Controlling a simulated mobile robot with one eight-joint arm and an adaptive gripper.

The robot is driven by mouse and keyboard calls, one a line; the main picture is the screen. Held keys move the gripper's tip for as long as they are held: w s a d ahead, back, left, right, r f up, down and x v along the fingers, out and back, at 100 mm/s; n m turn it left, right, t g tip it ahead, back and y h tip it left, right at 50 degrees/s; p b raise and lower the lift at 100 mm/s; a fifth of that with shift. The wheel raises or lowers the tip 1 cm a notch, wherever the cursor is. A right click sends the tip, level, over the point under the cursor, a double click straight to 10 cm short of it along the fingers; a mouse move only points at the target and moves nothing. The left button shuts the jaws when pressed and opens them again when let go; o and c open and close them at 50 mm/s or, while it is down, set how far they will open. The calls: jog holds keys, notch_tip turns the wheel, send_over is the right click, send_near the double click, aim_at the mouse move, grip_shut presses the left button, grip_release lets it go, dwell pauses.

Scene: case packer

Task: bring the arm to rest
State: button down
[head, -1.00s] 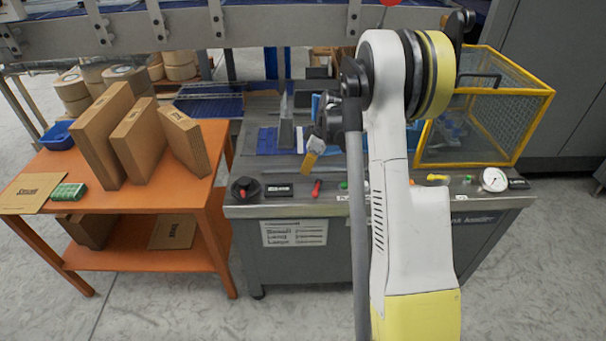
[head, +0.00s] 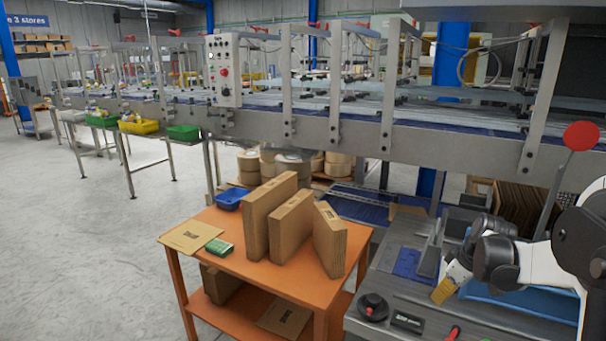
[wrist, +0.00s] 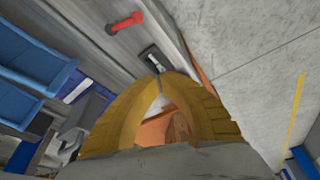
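My gripper (head: 442,291) shows in the head view with its yellow fingers pointing down over the grey machine top (head: 385,272). My arm comes in from the right edge, and part of it is cut off. In the wrist view the ribbed yellow fingers of my gripper (wrist: 161,78) curve together and their tips meet. No held thing shows between them; the orange table shows through the gap. A black label plate (wrist: 153,60) and a red handle (wrist: 125,23) lie beyond the tips.
An orange table (head: 220,250) beside the machine bears upright cardboard cartons (head: 292,228), a blue bin (head: 232,199) and a green item (head: 219,247). A conveyor (head: 350,128) runs behind. Floor at left is clear.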

jog(key=s+a+r+m+t+h, duration=0.15)
jog(key=s+a+r+m, duration=0.25)
jog(key=s+a+r, duration=0.85)
jog(key=s+a+m+t, duration=0.1)
jog(key=s+a, duration=0.2)
jog(key=s, duration=0.3)
jog(key=s+a+f+m+t, duration=0.1)
jog(key=s+a, duration=0.3)
jog(key=s, duration=0.2)
jog(key=shift+f+m, duration=0.15)
jog(key=shift+m, duration=0.15)
jog(key=shift+s+t, duration=0.1)
jog(key=shift+t, duration=0.15)
